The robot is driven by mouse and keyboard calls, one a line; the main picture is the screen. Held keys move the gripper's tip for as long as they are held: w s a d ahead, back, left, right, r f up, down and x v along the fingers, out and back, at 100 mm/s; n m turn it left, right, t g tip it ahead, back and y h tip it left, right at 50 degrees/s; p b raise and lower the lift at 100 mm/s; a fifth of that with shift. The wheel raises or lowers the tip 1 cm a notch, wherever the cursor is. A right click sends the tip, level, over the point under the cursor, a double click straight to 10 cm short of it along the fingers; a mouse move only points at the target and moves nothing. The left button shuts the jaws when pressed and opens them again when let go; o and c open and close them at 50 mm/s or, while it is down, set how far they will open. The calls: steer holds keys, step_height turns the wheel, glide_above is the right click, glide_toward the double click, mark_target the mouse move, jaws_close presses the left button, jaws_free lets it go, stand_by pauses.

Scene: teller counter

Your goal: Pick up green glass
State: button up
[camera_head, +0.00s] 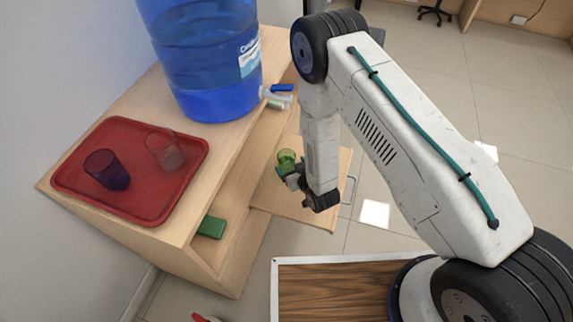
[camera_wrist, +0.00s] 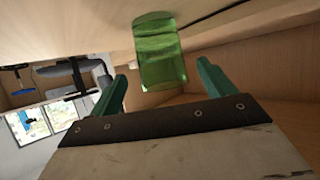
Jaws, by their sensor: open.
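My gripper (camera_head: 293,178) is open, with a finger on each side of that gap and clear space between each finger and the glass.
A red tray (camera_head: 132,208) on the counter holds a dark blue glass (camera_head: 107,170) and a clear glass (camera_head: 165,149). A blue water jug (camera_head: 205,60) with taps stands behind. The tiled floor at right is open.

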mark_target(283, 158)
steer(key=x, duration=0.5)
steer(key=shift+f, duration=0.2)
steer(key=c, duration=1.3)
steer(key=shift+r, duration=0.15)
steer(key=shift+a+r, duration=0.1)
steer(key=shift+r, duration=1.2)
steer(key=shift+s+d+r, duration=0.35)
steer(key=shift+s+d, duration=0.4)
steer(key=shift+s, duration=1.8)
steer(key=shift+s+d+r, duration=0.4)
steer(key=shift+s+d, duration=0.4)
steer(key=shift+s, duration=1.75)
steer(key=shift+s+d+r, duration=0.35)
steer(key=shift+s+d, duration=0.4)
steer(key=shift+s, duration=1.8)
